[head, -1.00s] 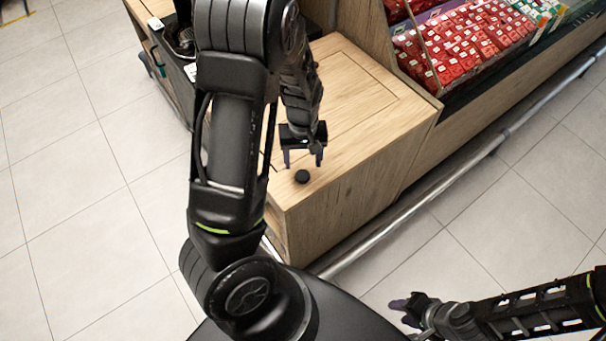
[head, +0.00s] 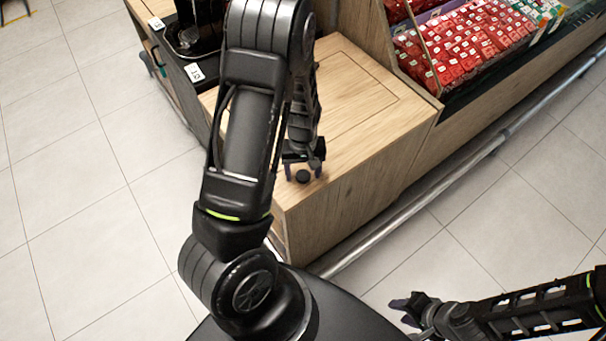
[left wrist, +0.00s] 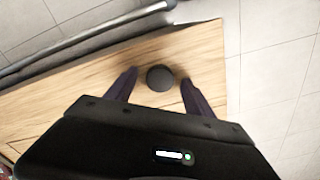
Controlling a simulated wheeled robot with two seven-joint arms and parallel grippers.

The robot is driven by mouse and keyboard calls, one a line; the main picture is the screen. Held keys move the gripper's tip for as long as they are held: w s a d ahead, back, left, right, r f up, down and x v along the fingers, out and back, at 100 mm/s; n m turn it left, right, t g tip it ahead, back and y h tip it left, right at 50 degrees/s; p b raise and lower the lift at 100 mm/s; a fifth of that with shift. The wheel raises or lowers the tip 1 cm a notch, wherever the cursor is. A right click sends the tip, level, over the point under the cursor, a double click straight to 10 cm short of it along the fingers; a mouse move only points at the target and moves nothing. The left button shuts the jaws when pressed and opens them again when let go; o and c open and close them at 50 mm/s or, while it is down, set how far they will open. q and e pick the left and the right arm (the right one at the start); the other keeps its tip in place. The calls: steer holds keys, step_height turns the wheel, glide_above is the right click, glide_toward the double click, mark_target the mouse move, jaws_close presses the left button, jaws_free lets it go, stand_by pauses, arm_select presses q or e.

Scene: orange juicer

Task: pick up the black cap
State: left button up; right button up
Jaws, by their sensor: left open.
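The black cap (head: 303,176) is a small round disc on the wooden counter (head: 365,120), near its front corner. In the left wrist view the cap (left wrist: 160,77) lies between the two dark fingers of my left gripper (left wrist: 157,82), with a gap on each side. My left gripper (head: 303,172) is open and points down at the cap in the head view. How high its fingertips are above the wood is hard to tell. My right gripper (head: 405,308) is low at the right, away from the counter; its fingers look spread apart.
A black machine (head: 190,35) stands at the counter's back left. A display of red packages (head: 465,45) is at the upper right. A metal rail (head: 420,200) runs along the counter's base. The counter's edge is close to the cap. Tiled floor (head: 90,200) is clear at the left.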

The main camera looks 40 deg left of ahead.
stand_by(0.4)
arm_select(q)
jaws_close()
stand_by(0.5)
